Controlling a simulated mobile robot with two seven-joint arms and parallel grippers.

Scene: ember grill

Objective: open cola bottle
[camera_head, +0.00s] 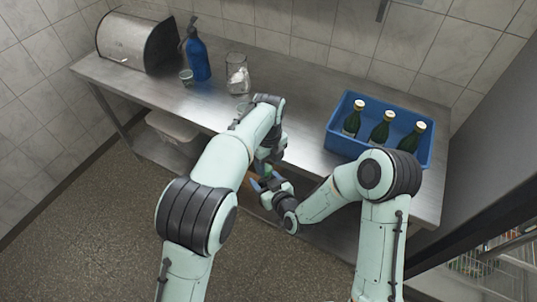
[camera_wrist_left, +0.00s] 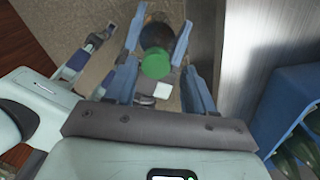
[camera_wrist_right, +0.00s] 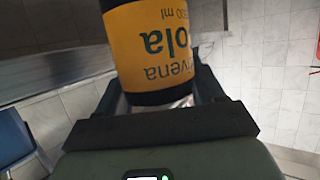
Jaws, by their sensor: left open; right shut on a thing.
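The cola bottle has an orange-yellow label and dark body. It fills the top of the right wrist view (camera_wrist_right: 150,45), its label text upside down there. My right gripper (camera_head: 270,187) is shut on it, fingers on both sides. In the left wrist view the green cap (camera_wrist_left: 156,66) faces the camera, with the dark bottle (camera_wrist_left: 157,36) behind it. My left gripper (camera_wrist_left: 160,45) is open, with its fingers on either side of the cap. I cannot tell if they touch it. In the head view my arms hide most of the bottle (camera_head: 251,181).
A steel counter (camera_head: 300,125) runs along the wall. A white tub (camera_head: 172,127) stands below. The floor in front is clear.

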